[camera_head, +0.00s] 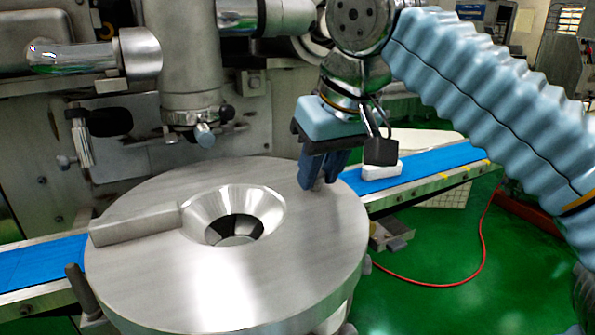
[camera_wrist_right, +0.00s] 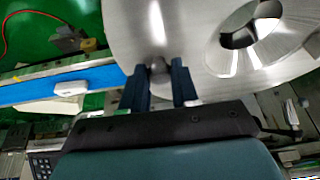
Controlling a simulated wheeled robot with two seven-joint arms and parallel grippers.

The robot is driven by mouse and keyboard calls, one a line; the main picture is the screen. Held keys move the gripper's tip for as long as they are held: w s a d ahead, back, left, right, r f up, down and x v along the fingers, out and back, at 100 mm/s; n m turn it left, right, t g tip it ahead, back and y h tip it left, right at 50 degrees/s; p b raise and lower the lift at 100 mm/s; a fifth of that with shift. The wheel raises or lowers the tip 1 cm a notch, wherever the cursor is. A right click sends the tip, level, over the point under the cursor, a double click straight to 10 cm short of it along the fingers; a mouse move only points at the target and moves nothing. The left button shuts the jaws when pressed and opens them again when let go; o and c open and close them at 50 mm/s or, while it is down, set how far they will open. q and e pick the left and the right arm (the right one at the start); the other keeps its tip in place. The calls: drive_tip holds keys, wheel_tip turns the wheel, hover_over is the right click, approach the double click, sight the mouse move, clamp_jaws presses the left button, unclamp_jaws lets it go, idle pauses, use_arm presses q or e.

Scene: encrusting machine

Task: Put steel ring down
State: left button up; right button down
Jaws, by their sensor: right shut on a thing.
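The steel ring (camera_head: 310,250) is a large, flat, brushed-metal disc with a funnel-shaped opening in its middle. A flat metal bar lies across its left part, up to the opening. It also shows at the top of the right wrist view (camera_wrist_right: 185,30). My right gripper (camera_head: 319,182) points down at the ring's far right edge. In the right wrist view its two dark fingers (camera_wrist_right: 160,72) are on either side of a small grey peg at the ring's rim. I cannot tell whether the ring's underside touches its support. My left gripper is not in view.
A blue conveyor belt (camera_head: 430,163) runs behind the ring and out to both sides. A small white block (camera_head: 381,171) lies on it, right of my gripper. The machine's steel column (camera_head: 190,70) stands behind the ring. A red cable (camera_head: 484,245) lies on the green floor.

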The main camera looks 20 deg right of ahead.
drive_tip(key=shift+w, duration=0.3)
drive_tip(key=shift+w+a, duration=0.1)
drive_tip(key=shift+w, duration=0.05)
wheel_tip(320, 180, down, 2)
drive_tip(key=shift+f+b, duration=0.25)
drive_tip(key=shift+b, duration=0.3)
drive_tip(key=shift+f+b, duration=0.65)
drive_tip(key=shift+b, duration=0.2)
drive_tip(key=shift+r, duration=0.25)
drive_tip(key=shift+f, duration=0.2)
drive_tip(key=c, duration=0.8)
unclamp_jaws()
drive_tip(key=shift+c, duration=0.2)
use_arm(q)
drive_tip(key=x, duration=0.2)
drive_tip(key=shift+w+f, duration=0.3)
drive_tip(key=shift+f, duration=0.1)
